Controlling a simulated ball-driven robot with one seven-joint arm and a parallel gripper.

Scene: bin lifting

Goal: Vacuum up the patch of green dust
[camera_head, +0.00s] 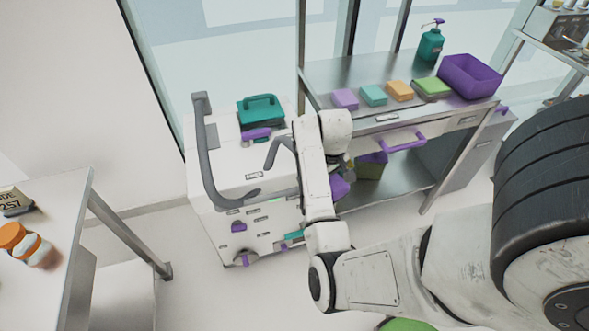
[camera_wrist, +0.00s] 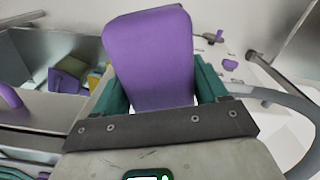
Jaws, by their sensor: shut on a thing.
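My gripper (camera_wrist: 160,85) is shut on a smooth purple piece (camera_wrist: 152,50), which stands between its teal fingers in the wrist view. Its far end and what it joins to are hidden. In the head view the gripper is hidden behind my white arm. A purple part (camera_head: 338,187) shows beside the arm there; I cannot tell if it is the same piece. A white wheeled machine (camera_head: 260,188) with a grey bent tube (camera_head: 207,165) stands left of my arm. A bright green patch (camera_head: 408,325) shows at the bottom edge, mostly hidden by my arm; I cannot tell if it is dust.
A metal workbench (camera_head: 330,76) behind holds several colored blocks, a purple bin (camera_head: 470,76) and a teal pump bottle (camera_head: 431,42). Another bin (camera_head: 371,166) sits on its lower shelf. A table with jars (camera_head: 25,243) is at left. Floor is clear between that table and the machine.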

